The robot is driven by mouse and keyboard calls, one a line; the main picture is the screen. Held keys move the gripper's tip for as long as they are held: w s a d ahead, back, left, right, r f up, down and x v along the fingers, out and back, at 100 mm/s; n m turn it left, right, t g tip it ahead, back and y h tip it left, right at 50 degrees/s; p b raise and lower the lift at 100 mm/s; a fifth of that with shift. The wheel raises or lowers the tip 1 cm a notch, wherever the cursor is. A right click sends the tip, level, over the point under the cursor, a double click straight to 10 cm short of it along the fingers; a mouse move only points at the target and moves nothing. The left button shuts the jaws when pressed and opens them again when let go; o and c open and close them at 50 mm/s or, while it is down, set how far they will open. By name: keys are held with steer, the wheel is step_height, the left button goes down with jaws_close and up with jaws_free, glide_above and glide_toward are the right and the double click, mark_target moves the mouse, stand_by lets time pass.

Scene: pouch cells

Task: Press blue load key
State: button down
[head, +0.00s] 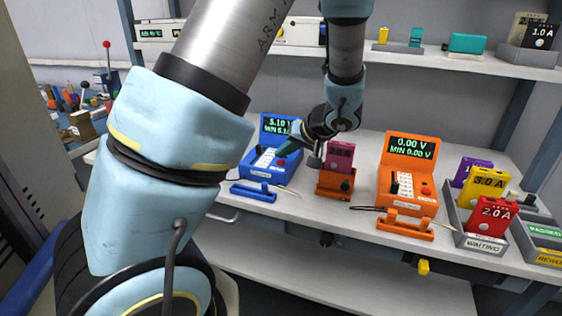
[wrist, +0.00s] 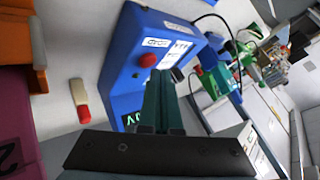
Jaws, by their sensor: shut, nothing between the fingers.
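The blue tester (head: 259,172) stands on the bench with a lit display (head: 277,126) reading about 3.10 V. Its sloped face carries a white keypad (head: 264,157) and a red button (head: 281,162). I cannot make out which key is marked load. My gripper (head: 280,153) is shut and empty, its dark green fingers pointing down at this face, close to the red button. In the wrist view the shut fingers (wrist: 159,78) lie over the blue tester (wrist: 126,77), beside the red button (wrist: 148,60) and white labels (wrist: 156,43). Contact cannot be told; the fingers hide part of the face.
A magenta cell (head: 340,157) sits in an orange holder (head: 328,184) to the right. An orange tester (head: 411,144) reading 0.00 V stands beyond it. A blue probe holder (head: 253,192) lies in front. A grey tray (head: 462,221) marked WAITING holds coloured cells.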

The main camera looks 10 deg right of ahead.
steer(key=shift+f, duration=0.1)
steer(key=shift+f+b, duration=0.35)
steer(key=shift+b, duration=0.45)
stand_by(0.4)
steer(key=shift+r, duration=0.5)
step_height(320, 180, up, 6)
steer(key=p, duration=0.1)
steer(key=shift+p, duration=0.4)
